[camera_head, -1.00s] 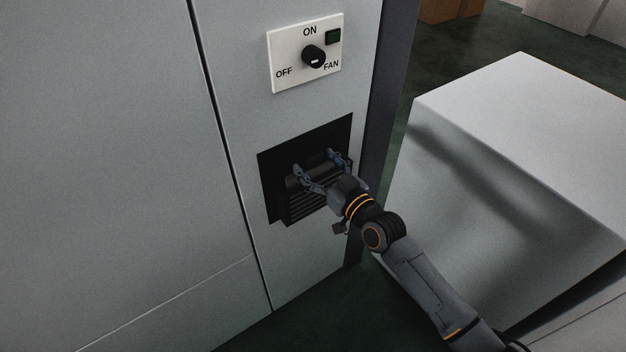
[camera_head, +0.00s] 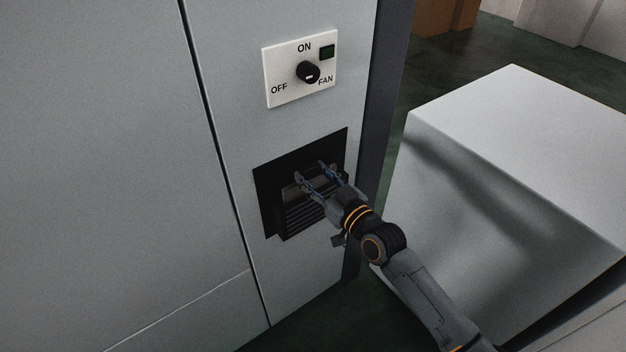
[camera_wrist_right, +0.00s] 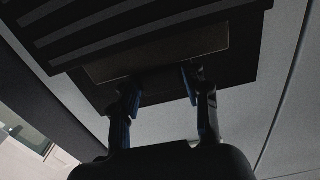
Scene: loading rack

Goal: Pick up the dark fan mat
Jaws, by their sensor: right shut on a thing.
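The dark fan mat (camera_head: 291,191) shows as a brownish-dark strip above the slatted grille (camera_head: 303,218) in the black square opening of the grey cabinet. In the right wrist view the mat (camera_wrist_right: 155,55) is a dark panel beside the slats. My right gripper (camera_head: 315,174) is at the opening, its fingers closed in on the mat's near edge. In the right wrist view the gripper (camera_wrist_right: 160,88) has a finger on either side of a dark piece. Deep shadow hides the exact contact and how far the mat sits in the grille. My left gripper is not in view.
A white switch plate (camera_head: 300,69) with a black knob is above the opening. A large grey box (camera_head: 510,140) stands to the right, close to my right arm. Dark green floor (camera_head: 310,330) is clear below the cabinet.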

